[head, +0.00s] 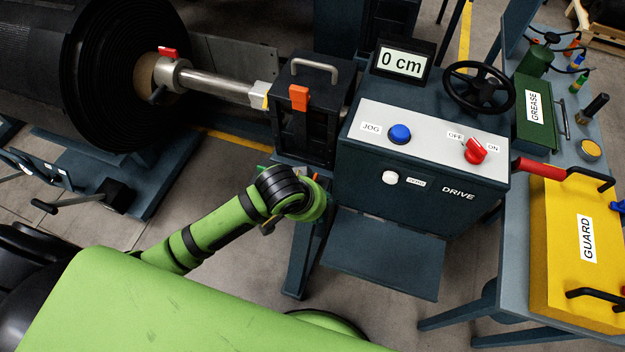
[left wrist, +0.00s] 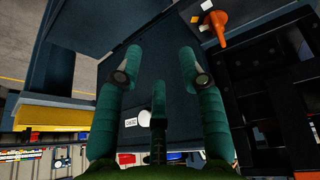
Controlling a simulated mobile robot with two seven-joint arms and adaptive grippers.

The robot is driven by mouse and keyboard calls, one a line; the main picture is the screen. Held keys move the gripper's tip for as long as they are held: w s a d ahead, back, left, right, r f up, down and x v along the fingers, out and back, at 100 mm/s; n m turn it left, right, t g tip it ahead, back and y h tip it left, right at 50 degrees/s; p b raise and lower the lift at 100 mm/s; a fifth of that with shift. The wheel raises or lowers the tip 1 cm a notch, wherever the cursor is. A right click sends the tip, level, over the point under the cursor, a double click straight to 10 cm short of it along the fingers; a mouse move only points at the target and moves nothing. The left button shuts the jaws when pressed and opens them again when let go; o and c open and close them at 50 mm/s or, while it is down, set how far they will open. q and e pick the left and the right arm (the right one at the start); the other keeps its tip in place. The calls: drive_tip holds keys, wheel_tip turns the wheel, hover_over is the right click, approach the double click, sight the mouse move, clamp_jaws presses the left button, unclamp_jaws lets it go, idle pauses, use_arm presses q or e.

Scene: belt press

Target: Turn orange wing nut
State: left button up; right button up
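An orange piece (head: 299,97), seemingly the wing nut, sits on the near upper edge of the black housing with a grey handle. In the left wrist view an orange flared part (left wrist: 213,27) shows at the upper right; I cannot tell if it is the same piece. My left gripper (head: 302,186) is low in front of the housing, below the orange piece and apart from it. Its fingers are mostly hidden behind my wrist in the head view. In the left wrist view the left gripper (left wrist: 160,79) has its green fingers spread, with nothing between them. My right gripper is not seen.
The drive box (head: 424,193), with blue and white buttons and a red switch, stands right of my left gripper. A steel shaft (head: 218,86) runs from the belt roll to the housing. A yellow guard (head: 558,238) lies on the right table.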

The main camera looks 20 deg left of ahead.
use_arm(q)
drive_tip(key=shift+n+y, duration=0.7)
drive_tip(key=shift+y, duration=0.1)
drive_tip(key=w+a, duration=0.1)
drive_tip(key=w, duration=0.1)
drive_tip(key=w+a, duration=0.2)
drive_tip(key=w+a+f, duration=0.1)
drive_tip(key=w, duration=0.2)
drive_tip(key=shift+a, duration=0.25)
drive_tip(key=shift+x, duration=3.35)
clamp_jaws()
